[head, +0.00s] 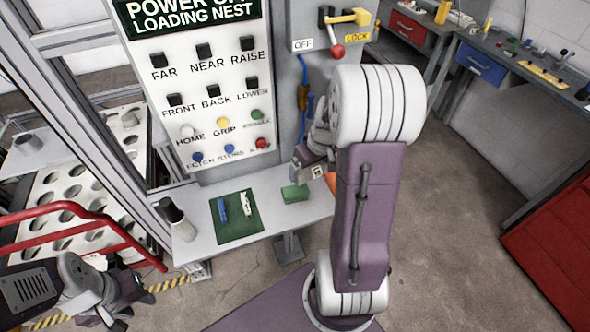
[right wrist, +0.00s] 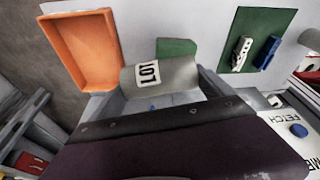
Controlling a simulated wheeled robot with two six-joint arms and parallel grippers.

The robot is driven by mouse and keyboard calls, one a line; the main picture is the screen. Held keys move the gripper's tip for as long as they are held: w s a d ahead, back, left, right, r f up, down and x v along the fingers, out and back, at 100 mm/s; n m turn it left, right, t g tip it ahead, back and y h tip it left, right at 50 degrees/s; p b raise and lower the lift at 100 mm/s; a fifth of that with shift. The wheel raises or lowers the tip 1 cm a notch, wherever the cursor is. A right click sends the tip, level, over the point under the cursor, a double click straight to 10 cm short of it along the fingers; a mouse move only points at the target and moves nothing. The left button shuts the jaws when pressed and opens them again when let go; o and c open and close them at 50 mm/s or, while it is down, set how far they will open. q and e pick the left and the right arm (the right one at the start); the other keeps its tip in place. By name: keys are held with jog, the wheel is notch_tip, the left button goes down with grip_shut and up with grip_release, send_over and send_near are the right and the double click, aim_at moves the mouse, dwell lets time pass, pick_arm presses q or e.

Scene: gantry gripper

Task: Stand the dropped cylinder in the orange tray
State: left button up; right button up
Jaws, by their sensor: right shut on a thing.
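A grey cylinder with a white "LOT" label (right wrist: 178,76) is held across the jaws of my right gripper (right wrist: 165,100) in the right wrist view. Its labelled end points left there, toward the orange tray (right wrist: 108,50), and it is apart from the tray. The tray looks empty in that view. In the head view only an orange sliver of the tray (head: 331,181) shows behind my right arm. My right gripper (head: 305,165) is above the shelf there, partly hidden by its own arm. My left gripper (head: 118,318) is low at the bottom left, away from the shelf; its fingers are unclear.
The button panel (head: 190,80) rises behind. A red rail (head: 75,209) stands left.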

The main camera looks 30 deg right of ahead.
jog(key=shift+s+d+r, duration=0.15)
jog(key=shift+s+r, duration=0.1)
jog(key=shift+w+a, duration=0.2)
jog(key=shift+a, duration=0.15)
jog(key=w+a+f, duration=0.1)
jog(key=w+a, duration=0.1)
jog(key=a, duration=1.3)
jog(key=shift+w+a+f, duration=0.25)
jog(key=shift+w+f, duration=0.15)
jog(key=s+f, duration=0.1)
jog(key=f, duration=0.1)
jog(key=s+f, duration=0.2)
jog(key=shift+s+f, duration=0.1)
jog(key=shift+s, duration=0.1)
